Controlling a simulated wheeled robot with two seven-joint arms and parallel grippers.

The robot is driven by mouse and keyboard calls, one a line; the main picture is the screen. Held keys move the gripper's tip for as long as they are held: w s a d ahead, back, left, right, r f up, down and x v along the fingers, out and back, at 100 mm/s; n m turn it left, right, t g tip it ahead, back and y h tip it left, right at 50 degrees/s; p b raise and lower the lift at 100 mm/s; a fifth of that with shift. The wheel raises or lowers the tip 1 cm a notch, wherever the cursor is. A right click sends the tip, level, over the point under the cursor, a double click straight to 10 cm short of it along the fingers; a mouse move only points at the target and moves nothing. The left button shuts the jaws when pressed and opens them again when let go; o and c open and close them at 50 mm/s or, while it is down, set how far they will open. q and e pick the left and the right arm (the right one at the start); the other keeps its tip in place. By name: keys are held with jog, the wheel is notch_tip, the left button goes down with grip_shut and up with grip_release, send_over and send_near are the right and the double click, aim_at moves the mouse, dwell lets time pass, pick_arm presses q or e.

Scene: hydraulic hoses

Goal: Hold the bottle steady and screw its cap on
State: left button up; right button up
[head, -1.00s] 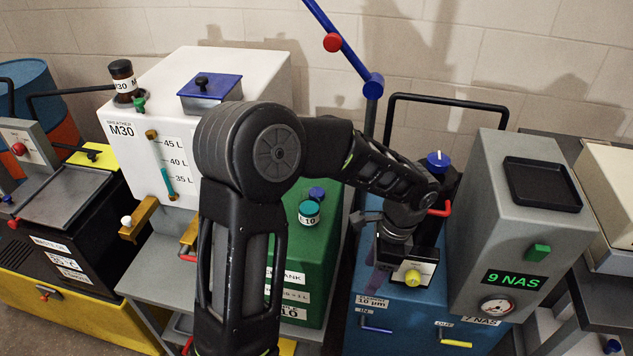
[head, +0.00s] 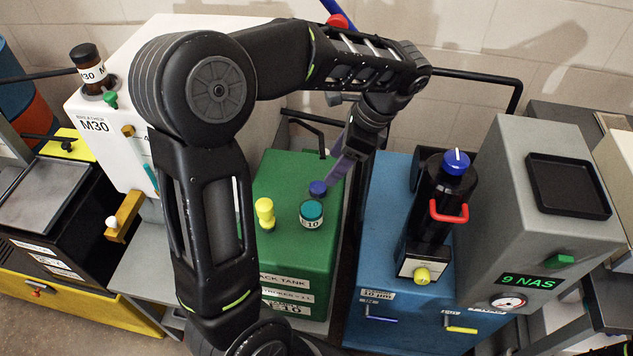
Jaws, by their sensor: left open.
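My left arm reaches over from the left, and its left gripper (head: 341,172) points down above the back right of the green tank (head: 290,170). The gripper is open; its fingers show almost edge-on, with nothing seen between them. A purple-blue cap-like knob (head: 318,188) on the tank top is close beside the fingertips; I cannot tell whether they touch. A teal-topped round fitting with a label (head: 312,213) stands just in front of it. I cannot surely make out the task's bottle or its cap. My right gripper is not in view.
A yellow fitting (head: 265,213) stands on the green tank. To the right, the blue unit (head: 385,220) carries a black cylinder with a red handle (head: 448,210). A grey box (head: 530,245) stands beyond it.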

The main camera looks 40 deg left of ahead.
aim_at(320, 187)
pick_arm(q)
jog(key=shift+b+x, duration=0.5)
jog(key=shift+x, duration=0.9)
jog(key=shift+d+p+x, duration=0.2)
jog(key=shift+p+x, duration=0.55)
jog(key=shift+x, duration=1.85)
jog(key=shift+c, duration=0.4)
grip_shut()
